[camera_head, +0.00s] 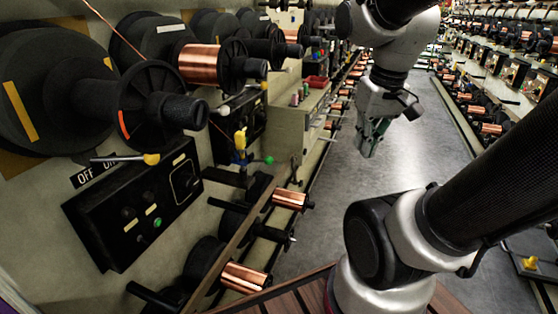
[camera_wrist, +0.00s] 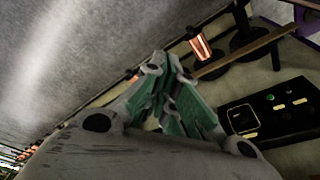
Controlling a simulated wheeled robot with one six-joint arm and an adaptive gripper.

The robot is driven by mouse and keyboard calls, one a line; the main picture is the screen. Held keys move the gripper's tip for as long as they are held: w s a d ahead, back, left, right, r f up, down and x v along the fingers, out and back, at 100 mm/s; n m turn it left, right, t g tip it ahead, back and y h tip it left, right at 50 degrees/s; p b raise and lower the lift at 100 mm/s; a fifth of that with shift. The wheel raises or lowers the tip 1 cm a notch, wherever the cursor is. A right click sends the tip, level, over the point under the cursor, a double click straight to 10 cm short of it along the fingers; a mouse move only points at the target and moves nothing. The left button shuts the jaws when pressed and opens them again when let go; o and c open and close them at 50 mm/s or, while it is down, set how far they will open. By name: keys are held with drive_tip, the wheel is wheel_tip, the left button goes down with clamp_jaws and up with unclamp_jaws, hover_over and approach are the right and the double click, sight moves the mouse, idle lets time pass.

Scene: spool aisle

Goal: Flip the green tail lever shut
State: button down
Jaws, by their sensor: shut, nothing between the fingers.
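A small green knob (camera_head: 268,160), apparently the end of the green tail lever, sticks out from the machine wall on the left, just right of a yellow-and-blue fitting (camera_head: 240,142). The lever's arm is too small to make out, so I cannot tell its angle. My gripper (camera_head: 366,150) hangs over the grey aisle floor, to the right of the green knob and apart from it. In the wrist view my gripper (camera_wrist: 180,112) shows green finger pads close together with nothing between them. I cannot make out the lever in the wrist view.
A black control panel (camera_head: 122,213) with an OFF label and a yellow-tipped lever (camera_head: 150,158) is at left. Large black spools (camera_head: 68,95) and copper spools (camera_head: 246,277) stick out from the wall. The aisle floor (camera_head: 315,240) is clear; more machines (camera_head: 490,85) line the right.

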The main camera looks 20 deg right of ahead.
drive_tip(key=w+d+f+m+g+y, duration=0.1)
drive_tip(key=w+d+f+m+y, duration=0.1)
drive_tip(key=w+f+m+y, duration=0.55)
drive_tip(key=w+d+f+m+y, duration=0.2)
drive_tip(key=w+f+m, duration=0.15)
drive_tip(key=f, duration=0.65)
drive_tip(key=w+m+t+y, duration=0.2)
drive_tip(key=w+t, duration=0.3)
drive_tip(key=w, duration=0.9)
drive_tip(key=shift+d+r+t, duration=0.35)
drive_tip(key=shift+t, duration=0.05)
drive_tip(key=shift+w, duration=0.1)
